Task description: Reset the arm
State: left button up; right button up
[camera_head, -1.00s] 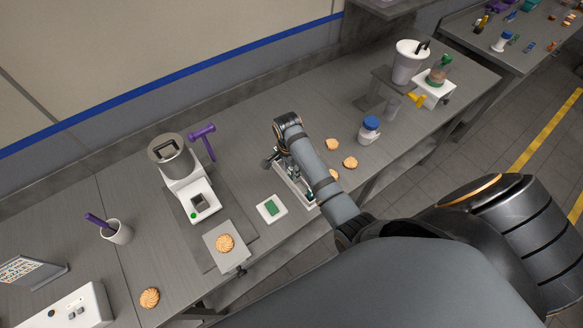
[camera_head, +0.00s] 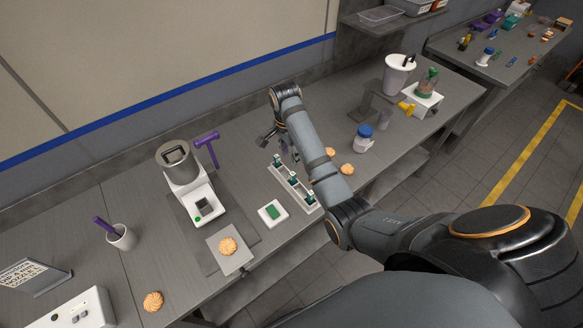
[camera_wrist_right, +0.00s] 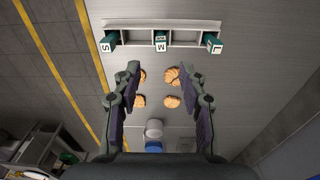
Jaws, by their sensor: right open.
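My right arm comes in from the lower right over the bench. My right gripper (camera_head: 279,143) is above the bench, partly hidden behind its own arm. In the wrist view, the right gripper (camera_wrist_right: 160,88) has its fingers wide apart, with nothing between them. A grey rack (camera_head: 312,209) with green blocks lies on the bench close to the gripper. In the wrist view the rack (camera_wrist_right: 182,24) shows blocks marked S, M and L. Several biscuits lie on the bench, one beside the arm (camera_head: 347,169). My left gripper is not in view.
A white machine (camera_head: 200,205) with a steel pot stands left of the rack. A biscuit (camera_head: 228,246) lies on the grey plate (camera_head: 238,264). A purple hammer-shaped tool (camera_head: 208,139), a white pad (camera_head: 272,212), a blue-lidded jar (camera_head: 363,138) and a white cup (camera_head: 122,238) stand around.

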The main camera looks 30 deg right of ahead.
jog(key=s+d+f+n+t, duration=0.1)
jog(key=s+f+n, duration=0.55)
jog(key=s, duration=0.25)
jog(key=s+r+n+t, duration=0.2)
jog(key=s+n+t, duration=0.1)
jog(key=s+n, duration=0.95)
jog(key=s+d+f+m+g+b, duration=0.15)
jog(key=f+b, duration=0.25)
jog(key=f, duration=1.1)
jog(key=s+f+m+b, duration=0.1)
jog(key=s+f+b, duration=0.15)
jog(key=f, duration=1.35)
pick_arm(q)
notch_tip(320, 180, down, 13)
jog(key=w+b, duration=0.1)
jog(key=b, duration=0.5)
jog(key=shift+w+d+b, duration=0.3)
pick_arm(e)
jog(key=s+f, duration=0.9)
jog(key=f, duration=0.2)
jog(key=s+d+f+g, duration=0.1)
jog(key=s+f, duration=0.8)
jog(key=f, duration=0.3)
jog(key=shift+s+d+f, duration=0.15)
jog(key=shift+s+f, duration=0.1)
jog(key=shift+s, duration=0.1)
